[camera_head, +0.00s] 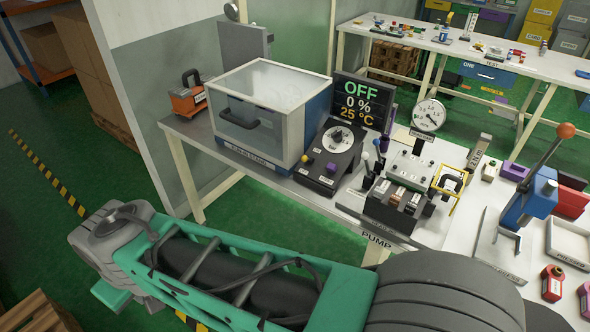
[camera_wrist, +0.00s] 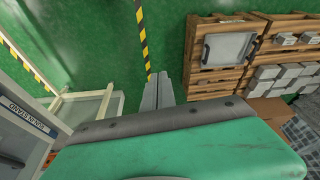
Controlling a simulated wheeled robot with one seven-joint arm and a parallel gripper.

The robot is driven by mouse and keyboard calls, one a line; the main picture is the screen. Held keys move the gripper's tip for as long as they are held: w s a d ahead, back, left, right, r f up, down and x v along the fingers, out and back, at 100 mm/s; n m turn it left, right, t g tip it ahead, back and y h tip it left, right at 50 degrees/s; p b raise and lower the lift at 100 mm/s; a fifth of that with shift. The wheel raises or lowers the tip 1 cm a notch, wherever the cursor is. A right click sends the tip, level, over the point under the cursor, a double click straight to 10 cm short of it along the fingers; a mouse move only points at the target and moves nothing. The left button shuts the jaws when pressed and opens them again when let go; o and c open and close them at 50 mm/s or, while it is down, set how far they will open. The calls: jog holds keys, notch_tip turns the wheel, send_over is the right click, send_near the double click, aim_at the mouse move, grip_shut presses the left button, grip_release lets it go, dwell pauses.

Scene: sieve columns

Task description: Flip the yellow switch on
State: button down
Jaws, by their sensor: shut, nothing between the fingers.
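In the head view, a group of small switch devices stands on the bench behind the PUMP label. It includes a block with several rocker-like keys (camera_head: 398,196), a panel with small toggles (camera_head: 411,166) and a yellow frame (camera_head: 451,187) around a dark part. Which of these is the yellow switch I cannot tell at this size. My gripper (camera_wrist: 159,88) shows in the wrist view as two grey fingers pressed together, empty, over the green floor and away from the switches. My green arm crosses the front of the head view.
A clear-lidded box (camera_head: 262,110) and a dial box (camera_head: 332,150) stand left of the switches. A display (camera_head: 361,102) reads OFF, 0 %, 25 °C. A blue lever press (camera_head: 530,200) stands to the right. Wooden pallets (camera_wrist: 215,55) lie on the floor.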

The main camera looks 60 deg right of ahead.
aim_at(306, 159)
jog(key=w+d+f+m+t+h+b, duration=0.1)
jog(key=w+d+f+m+h+b, duration=0.15)
jog(key=d+f+b, duration=0.45)
jog(key=w+d+f+m+t+h+b, duration=0.1)
jog(key=w+d+f+m+h+b, duration=0.15)
jog(key=d+f+m+b, duration=0.4)
jog(key=s+d+f+m+h+b, duration=0.2)
jog(key=d+h+b, duration=0.45)
jog(key=d, duration=1.05)
jog(key=s+d+r+m+g+h+b, duration=0.2)
jog(key=s+d+m+g+h+b, duration=0.2)
jog(key=s+d+h+b, duration=0.5)
jog(key=s+d+m+b, duration=0.1)
jog(key=d+m+b, duration=0.1)
jog(key=shift+s+d+r+g+b, duration=0.3)
jog(key=shift+d+r+b, duration=0.05)
jog(key=shift+r+b, duration=0.05)
jog(key=x, duration=1.4)
jog(key=shift+r, duration=0.1)
